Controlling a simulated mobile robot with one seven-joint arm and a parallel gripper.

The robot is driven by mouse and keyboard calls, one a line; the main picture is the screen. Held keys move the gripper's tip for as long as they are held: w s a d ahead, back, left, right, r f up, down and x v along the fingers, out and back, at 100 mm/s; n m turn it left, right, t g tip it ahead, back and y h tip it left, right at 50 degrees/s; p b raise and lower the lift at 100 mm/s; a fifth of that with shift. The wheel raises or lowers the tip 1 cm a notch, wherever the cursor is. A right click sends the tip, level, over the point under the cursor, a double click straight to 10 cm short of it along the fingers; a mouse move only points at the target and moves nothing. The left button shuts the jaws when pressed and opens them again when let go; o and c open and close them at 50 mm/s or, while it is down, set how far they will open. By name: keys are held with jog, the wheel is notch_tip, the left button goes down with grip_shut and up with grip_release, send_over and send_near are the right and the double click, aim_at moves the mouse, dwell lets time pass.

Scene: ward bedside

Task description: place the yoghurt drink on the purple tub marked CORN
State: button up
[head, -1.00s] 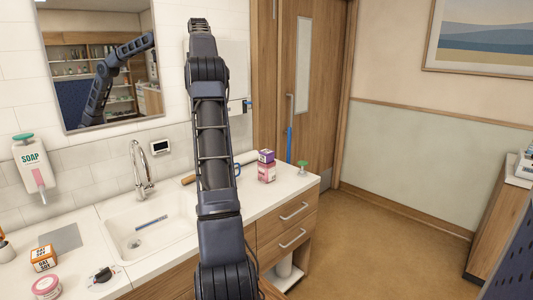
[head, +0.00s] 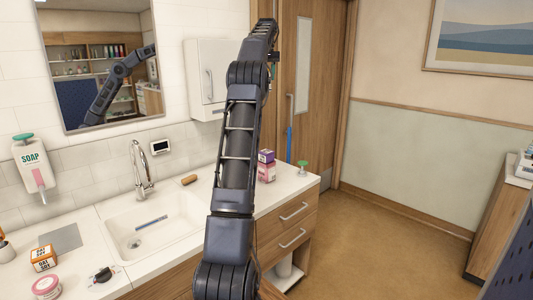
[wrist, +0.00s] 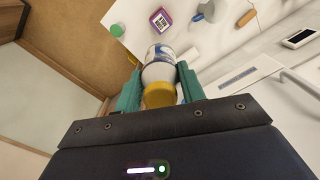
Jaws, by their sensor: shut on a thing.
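My gripper (wrist: 160,88) is shut on the yoghurt drink (wrist: 157,72), a white bottle with a blue-marked label and a yellow cap. The cap faces the wrist camera, and the teal fingers press its sides. The purple tub (wrist: 161,20) shows beyond the bottle in the wrist view, on the white counter and apart from it. In the head view the purple tub (head: 266,156) sits on a pink box (head: 266,172), right of my arm. Its lettering is too small to read. My gripper and the bottle are hidden in the head view.
A green-topped item (head: 302,167) stands right of the purple tub near the counter's end. A wooden-ended item (head: 189,180) lies behind the sink (head: 150,225). A white wall cabinet (head: 207,85) hangs above the counter. Floor is clear at right.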

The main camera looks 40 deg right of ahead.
notch_tip(320, 180, down, 31)
dwell(1.0)
jog(key=shift+f, duration=0.15)
jog(key=o, duration=1)
notch_tip(320, 180, up, 12)
jog(key=shift+w+a+r, duration=0.1)
jog(key=shift+r, duration=0.1)
